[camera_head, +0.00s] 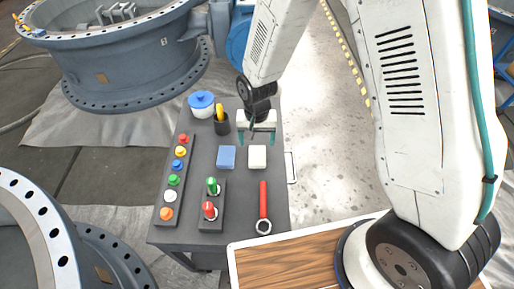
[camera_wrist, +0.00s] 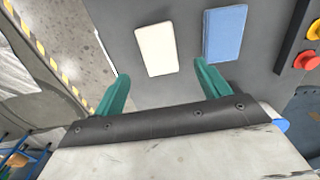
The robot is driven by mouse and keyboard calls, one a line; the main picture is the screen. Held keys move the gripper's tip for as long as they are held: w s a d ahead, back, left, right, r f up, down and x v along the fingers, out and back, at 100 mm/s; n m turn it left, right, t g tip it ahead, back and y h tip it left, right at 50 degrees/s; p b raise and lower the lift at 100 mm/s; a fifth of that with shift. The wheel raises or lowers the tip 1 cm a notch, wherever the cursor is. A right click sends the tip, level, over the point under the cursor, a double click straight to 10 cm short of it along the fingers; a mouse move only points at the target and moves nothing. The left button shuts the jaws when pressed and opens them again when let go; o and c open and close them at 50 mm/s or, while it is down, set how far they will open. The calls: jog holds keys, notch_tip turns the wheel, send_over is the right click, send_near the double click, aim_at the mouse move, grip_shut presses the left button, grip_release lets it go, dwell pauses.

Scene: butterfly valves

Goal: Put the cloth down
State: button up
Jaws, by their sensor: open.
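Two flat folded rectangles that look like cloths lie side by side on the grey cart top: a blue one (camera_head: 226,157) and a white one (camera_head: 257,156). In the wrist view the white cloth (camera_wrist: 156,49) lies just ahead of the fingers, and the blue cloth (camera_wrist: 224,33) is to its right. My gripper (camera_head: 257,138) is just behind the white cloth in the head view. Its two green fingers (camera_wrist: 161,70) are spread wide with nothing between them. Both cloths lie apart from the fingers.
Large valve rings stand at left.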

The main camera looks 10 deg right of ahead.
jog(key=s+d+r, duration=0.3)
jog(key=r, duration=0.5)
jog(key=s+d+r+n, duration=0.15)
jog(key=d+r, duration=0.25)
jog(key=r, duration=0.4)
jog(key=s+d+r+m, duration=0.1)
jog(key=s+d+r, duration=0.2)
jog(key=r, duration=0.5)
jog(key=s+d+r+n, duration=0.1)
jog(key=s+d+r, duration=0.2)
jog(key=s, duration=0.5)
jog(key=s+d+r+t, duration=0.1)
jog(key=s+d+r, duration=0.2)
jog(key=s+r, duration=0.2)
jog(key=s, duration=0.3)
jog(key=shift+s+d+r+n, duration=0.25)
jog(key=shift+n, duration=0.1)
jog(key=shift+d, duration=0.1)
